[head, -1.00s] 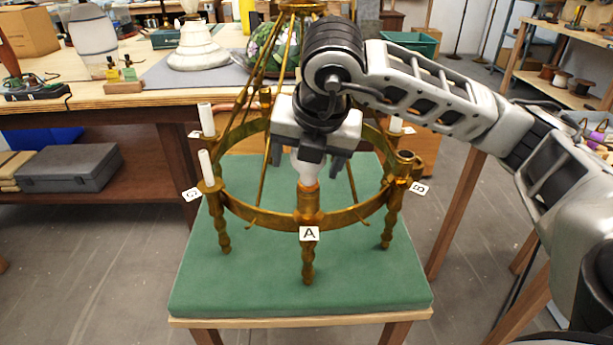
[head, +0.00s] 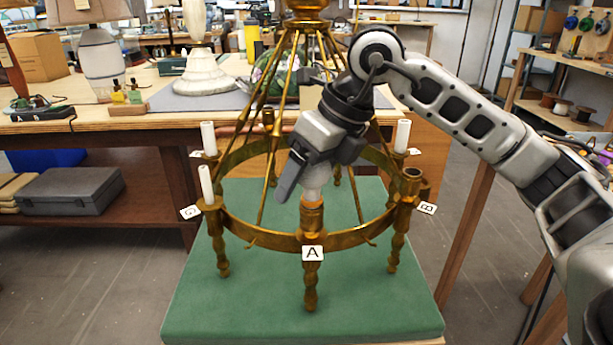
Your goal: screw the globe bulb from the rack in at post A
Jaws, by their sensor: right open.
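The brass ring chandelier (head: 345,240) stands on a green-topped table. Post A (head: 312,216), above the "A" tag, is at the front of the ring. The pale globe bulb (head: 315,188) stands upright at the top of post A, its lower part meeting the brass socket. How deep its thread sits cannot be seen. My right gripper (head: 312,173) is open and tilted over the bulb, with a finger to the left of it; the other finger is partly hidden, and the gripper body covers the bulb's top. My left gripper is not in view.
White candle sleeves (head: 206,182) stand on other posts, and post B (head: 411,180) at right has an open socket. The green mat (head: 240,300) is clear in front.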

